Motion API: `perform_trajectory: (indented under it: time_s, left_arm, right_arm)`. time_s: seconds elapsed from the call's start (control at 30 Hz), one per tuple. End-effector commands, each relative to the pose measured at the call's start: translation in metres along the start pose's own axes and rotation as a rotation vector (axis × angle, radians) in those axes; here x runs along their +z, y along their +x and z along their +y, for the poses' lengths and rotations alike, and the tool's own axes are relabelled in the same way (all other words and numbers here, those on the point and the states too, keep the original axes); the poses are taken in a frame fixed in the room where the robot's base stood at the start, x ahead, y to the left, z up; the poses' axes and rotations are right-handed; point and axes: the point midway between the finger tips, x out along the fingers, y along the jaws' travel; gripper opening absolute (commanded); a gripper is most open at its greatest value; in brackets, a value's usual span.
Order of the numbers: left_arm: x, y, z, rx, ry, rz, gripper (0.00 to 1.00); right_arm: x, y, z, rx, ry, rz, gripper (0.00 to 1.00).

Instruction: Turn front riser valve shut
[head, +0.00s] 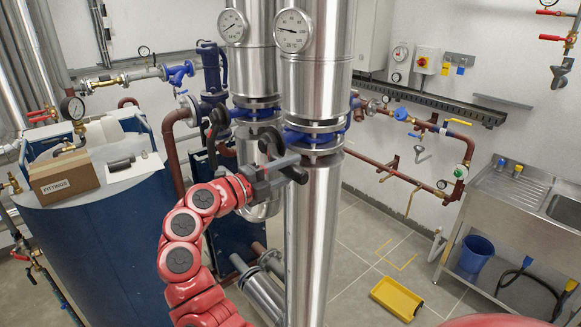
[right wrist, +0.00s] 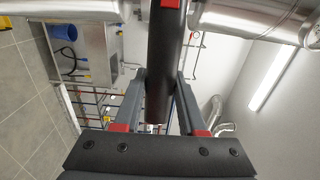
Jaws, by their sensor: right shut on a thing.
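The front riser (head: 314,225) is a tall shiny steel pipe in the middle of the head view. Its valve (head: 318,139) has a blue body between two flanges. My right gripper (head: 283,163) is at the left side of this valve, on the red arm. In the right wrist view my right gripper (right wrist: 160,78) is shut on a dark, thick valve handle (right wrist: 165,50) that runs between the grey fingers. The gripper partly hides the handle in the head view, so its exact angle is unclear. My left gripper is not in view.
The rear riser (head: 243,72) with its own blue valve (head: 255,113) stands close behind. A blue tank (head: 90,235) with a fittings box (head: 63,180) is at left. A yellow tray (head: 397,298) lies on the floor, and a steel sink (head: 530,190) stands at right.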

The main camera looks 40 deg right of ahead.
Motion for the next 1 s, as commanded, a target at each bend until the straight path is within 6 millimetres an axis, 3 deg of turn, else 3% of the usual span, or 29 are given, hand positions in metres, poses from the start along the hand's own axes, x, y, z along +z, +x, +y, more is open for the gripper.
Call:
perform_trajectory:
  time_s: [0.03,0.37,0.4,0.57,0.87,1.0]
  left_arm:
    - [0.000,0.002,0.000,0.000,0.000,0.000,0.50]
    - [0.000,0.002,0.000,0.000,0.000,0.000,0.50]
    - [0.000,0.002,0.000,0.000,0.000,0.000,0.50]
    - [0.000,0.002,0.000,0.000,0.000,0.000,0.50]
    - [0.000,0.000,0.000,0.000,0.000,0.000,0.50]
    - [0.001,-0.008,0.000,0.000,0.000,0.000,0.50]
  right_arm:
    - [0.001,0.000,-0.007,-0.013,-0.001,-0.003,0.00]
    - [0.001,0.000,-0.008,-0.016,-0.002,-0.005,0.00]
    - [0.001,0.000,-0.008,-0.016,-0.002,-0.005,0.44]
    - [0.001,0.000,-0.006,-0.012,-0.002,-0.003,0.70]
    - [0.001,-0.001,-0.003,-0.007,-0.003,-0.003,0.70]
    - [0.001,-0.014,0.000,-0.006,-0.003,-0.004,0.70]
